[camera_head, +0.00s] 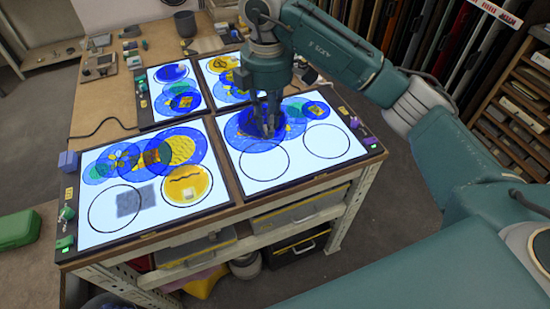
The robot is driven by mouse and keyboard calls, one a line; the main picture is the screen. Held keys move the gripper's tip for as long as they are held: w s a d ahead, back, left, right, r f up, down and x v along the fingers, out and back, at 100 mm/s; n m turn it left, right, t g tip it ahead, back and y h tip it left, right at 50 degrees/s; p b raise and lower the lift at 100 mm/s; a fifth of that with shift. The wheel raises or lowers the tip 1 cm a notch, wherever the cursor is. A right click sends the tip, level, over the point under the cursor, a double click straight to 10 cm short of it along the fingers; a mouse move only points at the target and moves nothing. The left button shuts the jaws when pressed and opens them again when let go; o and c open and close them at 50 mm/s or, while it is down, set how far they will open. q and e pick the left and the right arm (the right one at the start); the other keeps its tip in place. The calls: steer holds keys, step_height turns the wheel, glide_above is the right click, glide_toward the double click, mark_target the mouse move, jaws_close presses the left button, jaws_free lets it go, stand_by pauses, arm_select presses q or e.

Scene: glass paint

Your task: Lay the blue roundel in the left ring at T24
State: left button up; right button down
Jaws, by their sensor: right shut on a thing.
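My right gripper (268,129) points down over the upper left part of the front right light panel (295,176). It is shut on a dark blue roundel (252,124), which I see partly behind the fingers, above or among overlapping blue discs. I cannot tell its exact height. This panel has two empty black rings: a left ring (264,178) just below the gripper and a right ring (327,156). I cannot read which panel is T24. My left gripper is not in view.
The front left panel (150,229) has an empty left ring with a grey square patch beside it, and a yellow roundel (187,186) in its right ring. Two more lit panels lie behind. Small tools and a grey pot (185,24) stand at the back of the bench.

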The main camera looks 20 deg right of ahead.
steer(key=p, duration=0.2)
glide_above(270, 171)
step_height(270, 171, down, 11)
steer(key=shift+s+r, duration=0.1)
steer(key=shift+f, duration=0.35)
step_height(270, 171, down, 4)
steer(key=shift+p, duration=0.75)
steer(key=shift+f, duration=0.2)
steer(key=c, duration=1.5)
jaws_free()
steer(key=shift+c, duration=0.2)
